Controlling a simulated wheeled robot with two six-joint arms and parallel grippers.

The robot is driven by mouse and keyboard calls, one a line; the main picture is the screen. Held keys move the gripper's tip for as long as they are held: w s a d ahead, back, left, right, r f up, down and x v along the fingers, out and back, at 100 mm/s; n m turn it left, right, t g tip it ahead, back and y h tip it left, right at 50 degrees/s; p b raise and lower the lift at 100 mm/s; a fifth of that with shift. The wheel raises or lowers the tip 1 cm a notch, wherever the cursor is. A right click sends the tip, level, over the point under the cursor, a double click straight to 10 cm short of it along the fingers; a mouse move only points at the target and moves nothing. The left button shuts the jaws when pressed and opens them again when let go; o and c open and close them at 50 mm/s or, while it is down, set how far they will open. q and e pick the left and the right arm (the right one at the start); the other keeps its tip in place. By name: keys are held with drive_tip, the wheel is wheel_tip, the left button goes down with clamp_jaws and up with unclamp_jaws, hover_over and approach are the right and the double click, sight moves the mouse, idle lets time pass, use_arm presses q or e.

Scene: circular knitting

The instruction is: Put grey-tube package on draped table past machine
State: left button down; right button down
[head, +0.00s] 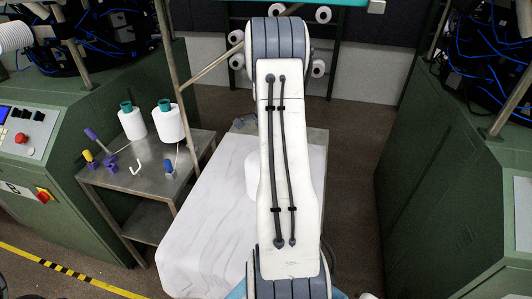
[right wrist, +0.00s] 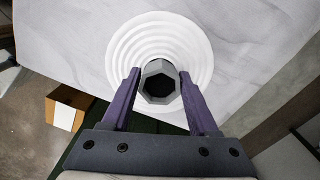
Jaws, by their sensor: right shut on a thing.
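The package in the right wrist view is a white, ringed yarn package (right wrist: 118,52) with a grey faceted tube (right wrist: 160,66). My right gripper (right wrist: 160,76) has its two purple fingers shut on either side of the tube. The white, grey-veined draped table (right wrist: 255,40) lies beneath the package; I cannot tell whether they touch. In the head view, the draped table (head: 205,230) is at centre, and part of the white package (head: 252,174) shows over it beside my arm. My arm hides the right gripper there. My left gripper is not in view.
A metal side table (head: 150,190) at left holds two white cones (head: 168,123) on green tubes and small coloured items. Green machines stand at left (head: 80,200) and right (head: 440,180). Bare floor (head: 352,150) lies between. A cardboard box (right wrist: 68,106) shows in the wrist view.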

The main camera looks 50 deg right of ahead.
drive_tip(key=shift+f, duration=0.15)
drive_tip(key=shift+c, duration=0.8)
unclamp_jaws()
drive_tip(key=shift+f, duration=0.1)
wheel_tip(320, 180, up, 8)
drive_tip(key=shift+f+b, duration=0.1)
drive_tip(key=shift+b, duration=0.6)
drive_tip(key=shift+s, duration=0.1)
